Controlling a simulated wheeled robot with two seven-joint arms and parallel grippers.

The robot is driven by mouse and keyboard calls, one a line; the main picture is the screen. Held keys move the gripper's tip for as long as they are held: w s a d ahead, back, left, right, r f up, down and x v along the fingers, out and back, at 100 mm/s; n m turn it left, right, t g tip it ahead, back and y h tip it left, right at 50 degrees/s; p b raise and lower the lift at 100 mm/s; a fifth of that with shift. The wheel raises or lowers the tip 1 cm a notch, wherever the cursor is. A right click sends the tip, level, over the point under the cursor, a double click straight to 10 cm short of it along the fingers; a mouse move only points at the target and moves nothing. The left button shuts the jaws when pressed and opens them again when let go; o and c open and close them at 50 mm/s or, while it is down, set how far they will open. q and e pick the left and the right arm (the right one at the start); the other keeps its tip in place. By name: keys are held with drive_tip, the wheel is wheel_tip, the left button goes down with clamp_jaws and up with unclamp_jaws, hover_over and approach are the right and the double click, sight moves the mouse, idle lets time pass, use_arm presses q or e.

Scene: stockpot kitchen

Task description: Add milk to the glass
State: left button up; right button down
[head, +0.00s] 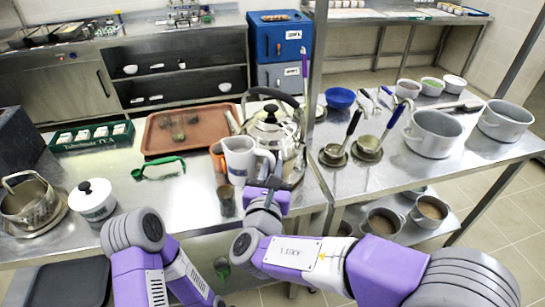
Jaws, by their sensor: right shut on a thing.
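A white pitcher (239,160) with a dark label stands upright near the front of the steel counter. My right gripper (267,187) is at its handle side and looks shut on it; the fingertips are partly hidden. A brownish see-through glass (226,201) stands at the counter's front edge, just in front of the pitcher. I cannot make out what is in either one. More small glasses (178,133) stand on the brown tray (160,148). My left arm comes in at the lower left; its gripper is out of view.
A steel kettle (272,132) stands close behind the pitcher, an orange cup (217,155) to its left. A green-handled strainer (160,168), a white lidded pot (92,200) and a steel pot (29,198) stand left. Ladles (368,147) and grey pots (433,133) occupy the right table.

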drive_tip(key=shift+s+d+f+n, duration=0.1)
drive_tip(key=shift+s+f+n, duration=0.1)
drive_tip(key=shift+s+n, duration=0.1)
drive_tip(key=n+p, duration=0.1)
drive_tip(key=p, duration=0.2)
drive_tip(key=n+g+p, duration=0.1)
drive_tip(key=n+p, duration=0.1)
drive_tip(key=p, duration=0.1)
drive_tip(key=n+p, duration=0.2)
drive_tip(key=p, duration=0.1)
drive_tip(key=shift+d+p, duration=0.25)
drive_tip(key=shift+p, duration=0.15)
drive_tip(key=shift+a+r+n+g+h, duration=0.15)
drive_tip(key=shift+r+n, duration=0.35)
drive_tip(key=shift+n, duration=0.05)
drive_tip(key=shift+a+r+n+g+h, duration=0.15)
drive_tip(key=shift+r+n, duration=0.3)
drive_tip(key=shift+n, duration=0.1)
idle(5.3)
